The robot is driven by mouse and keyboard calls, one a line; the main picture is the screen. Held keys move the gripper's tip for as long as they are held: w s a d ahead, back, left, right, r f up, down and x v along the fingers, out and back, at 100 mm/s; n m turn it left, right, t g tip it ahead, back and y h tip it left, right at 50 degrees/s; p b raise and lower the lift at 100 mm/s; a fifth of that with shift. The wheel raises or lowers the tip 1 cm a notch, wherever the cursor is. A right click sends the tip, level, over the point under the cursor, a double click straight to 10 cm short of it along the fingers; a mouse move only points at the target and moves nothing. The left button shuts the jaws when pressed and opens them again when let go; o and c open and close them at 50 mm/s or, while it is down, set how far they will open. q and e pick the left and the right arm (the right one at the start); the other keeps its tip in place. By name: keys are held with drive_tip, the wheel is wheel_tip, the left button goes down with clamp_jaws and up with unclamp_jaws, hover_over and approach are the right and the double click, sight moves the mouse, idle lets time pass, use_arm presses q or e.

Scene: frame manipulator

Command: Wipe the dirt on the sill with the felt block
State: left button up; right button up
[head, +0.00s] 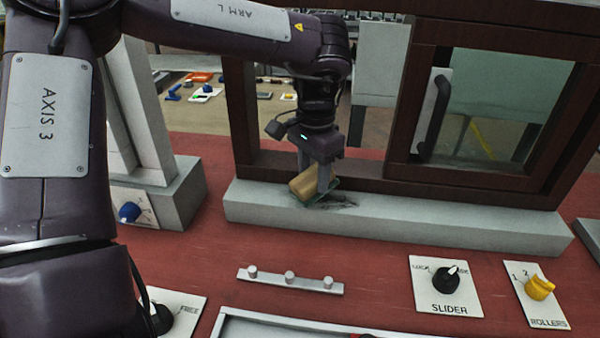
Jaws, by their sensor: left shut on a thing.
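My left gripper (316,180) points down over the left part of the grey sill (440,225), shut on the felt block (305,184). The block is tan on top with a dark green underside, and it sits tilted at the sill's top surface. Whether its whole underside touches the sill cannot be told. The dirt (343,204) shows as dark streaks on the sill just right of and in front of the block. Part of it may be hidden under the block and fingers. My right gripper is not in view.
A dark wooden window frame (400,165) with a black handle (434,118) rises behind the sill. In front are a metal rail with pegs (290,280), a slider knob (446,280) and a yellow rollers knob (540,288). The red tabletop between sill and rail is clear.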

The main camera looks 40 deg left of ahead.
use_arm(q)
drive_tip(key=shift+w+d+f, duration=0.25)
drive_tip(key=shift+d+f, duration=0.1)
drive_tip(key=shift+f, duration=0.35)
drive_tip(key=shift+w+d, duration=0.35)
drive_tip(key=shift+d, duration=0.3)
drive_tip(key=shift+w+d+r+p, duration=0.15)
drive_tip(key=shift+d+r+p, duration=0.1)
drive_tip(key=shift+d+p, duration=0.3)
drive_tip(key=shift+w+d+r+p, duration=0.1)
drive_tip(key=shift+w+d+p, duration=0.1)
drive_tip(key=shift+d+p, duration=0.2)
drive_tip(key=shift+w+d+r+p, duration=0.1)
drive_tip(key=shift+w+d+p, duration=0.15)
drive_tip(key=shift+d, duration=0.2)
drive_tip(key=shift+w+d+p, duration=0.25)
drive_tip(key=shift+d+p, duration=0.1)
drive_tip(key=shift+w+d+r+p, duration=0.1)
drive_tip(key=shift+d+p, duration=0.05)
drive_tip(key=shift+p, duration=0.2)
drive_tip(key=shift+w+d+r+p, duration=0.1)
drive_tip(key=shift+w+d+p, duration=0.6)
drive_tip(key=shift+d+p, duration=0.45)
drive_tip(key=shift+w+d+p, duration=0.2)
drive_tip(key=shift+w+p, duration=0.05)
drive_tip(key=shift+p, duration=0.15)
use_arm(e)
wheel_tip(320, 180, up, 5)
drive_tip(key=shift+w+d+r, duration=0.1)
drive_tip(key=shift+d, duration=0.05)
